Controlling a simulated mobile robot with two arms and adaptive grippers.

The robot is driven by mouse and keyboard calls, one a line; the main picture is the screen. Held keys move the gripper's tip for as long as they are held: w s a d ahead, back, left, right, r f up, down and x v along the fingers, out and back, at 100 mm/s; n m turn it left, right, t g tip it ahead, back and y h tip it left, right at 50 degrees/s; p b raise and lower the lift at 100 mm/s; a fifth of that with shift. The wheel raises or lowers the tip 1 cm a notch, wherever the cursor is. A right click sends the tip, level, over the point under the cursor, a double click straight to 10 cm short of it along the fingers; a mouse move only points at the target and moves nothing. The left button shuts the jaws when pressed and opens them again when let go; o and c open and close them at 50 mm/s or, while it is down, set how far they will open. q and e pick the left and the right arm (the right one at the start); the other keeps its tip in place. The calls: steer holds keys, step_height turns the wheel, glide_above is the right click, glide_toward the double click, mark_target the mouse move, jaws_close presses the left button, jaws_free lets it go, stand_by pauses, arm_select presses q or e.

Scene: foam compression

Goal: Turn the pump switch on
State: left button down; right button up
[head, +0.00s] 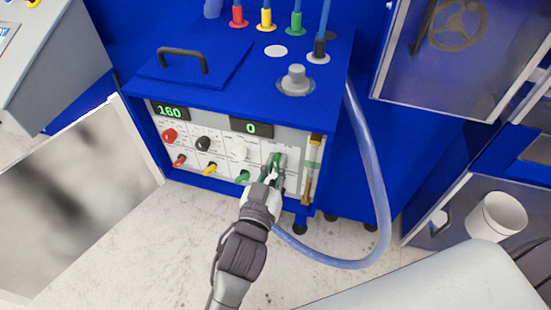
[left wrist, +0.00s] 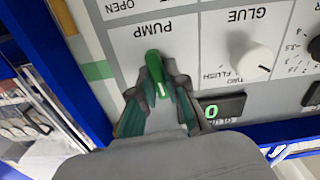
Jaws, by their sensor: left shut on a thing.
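The pump switch is a green knob (left wrist: 155,68) with a pale line on it, below the word PUMP, which appears upside down in the left wrist view. My left gripper (left wrist: 158,92) has its fingers on both sides of the knob and is shut on it. In the head view my left gripper (head: 274,172) reaches the lower right of the control panel (head: 222,143) on the blue machine (head: 240,95). There its fingers largely hide the pump switch. My right gripper is in neither view.
A white GLUE knob (left wrist: 250,60) sits beside the pump switch. Red, black, yellow and green knobs fill the panel's left. Displays read 160 (head: 170,111) and 0 (head: 252,128). A clear blue hose (head: 375,185) loops right of my arm. A white bucket (head: 497,216) stands right.

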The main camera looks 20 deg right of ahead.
arm_select(q)
steer(key=m+p, duration=0.1)
steer(key=m, duration=0.2)
steer(key=shift+r+m, duration=0.1)
steer(key=shift+m, duration=0.2)
steer(key=shift+d+m+p, duration=0.1)
steer(key=shift+m+p, duration=0.65)
steer(key=shift+m, duration=1.05)
steer(key=c, duration=1.2)
jaws_free()
steer(key=shift+s, duration=0.1)
steer(key=v, duration=1.2)
